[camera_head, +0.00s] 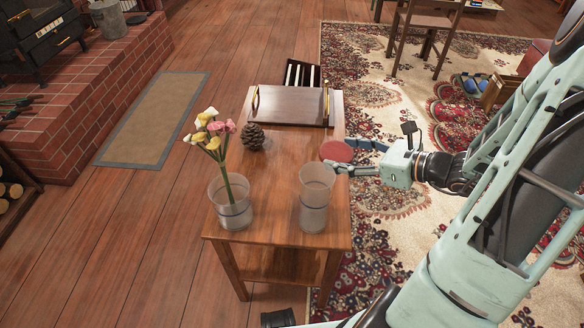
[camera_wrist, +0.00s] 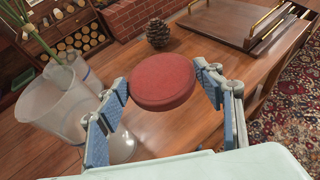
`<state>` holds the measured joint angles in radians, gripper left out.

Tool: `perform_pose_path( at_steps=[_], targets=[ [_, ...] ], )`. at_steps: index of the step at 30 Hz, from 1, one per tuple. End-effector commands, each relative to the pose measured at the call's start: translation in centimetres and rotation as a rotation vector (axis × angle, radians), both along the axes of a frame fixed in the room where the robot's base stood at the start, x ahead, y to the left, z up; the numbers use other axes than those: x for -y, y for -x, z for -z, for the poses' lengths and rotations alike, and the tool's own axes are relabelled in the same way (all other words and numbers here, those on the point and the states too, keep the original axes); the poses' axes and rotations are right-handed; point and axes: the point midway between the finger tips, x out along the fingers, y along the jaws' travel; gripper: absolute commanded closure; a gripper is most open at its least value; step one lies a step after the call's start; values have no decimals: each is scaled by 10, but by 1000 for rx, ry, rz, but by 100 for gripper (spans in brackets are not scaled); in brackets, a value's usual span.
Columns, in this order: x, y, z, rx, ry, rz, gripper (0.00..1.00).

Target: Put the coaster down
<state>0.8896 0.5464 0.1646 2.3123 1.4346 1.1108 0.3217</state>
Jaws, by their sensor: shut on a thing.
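The coaster is a round red disc (camera_head: 337,152). It also shows in the wrist view (camera_wrist: 162,82), between the blue pads of my gripper (camera_wrist: 165,88). In the head view my gripper (camera_head: 350,158) is at the right edge of the wooden table (camera_head: 272,178), shut on the coaster. The coaster looks held above the tabletop near that edge; the exact height is hard to tell.
A clear cup (camera_head: 315,200) stands at the table's front right, and a clear vase (camera_head: 231,212) with flowers at the front left. A pinecone (camera_head: 253,137) and a wooden tray (camera_head: 292,106) sit farther back. The table's middle is clear.

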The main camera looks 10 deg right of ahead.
Motion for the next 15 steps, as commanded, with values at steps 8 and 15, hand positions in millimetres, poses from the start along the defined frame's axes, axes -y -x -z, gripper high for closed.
perform_pose_path(
  at_steps=[8,15],
  targets=[
    [-21,-59,33,2,-1,-4,63],
    [-35,-102,71,-1,-2,-3,63]
  ],
)
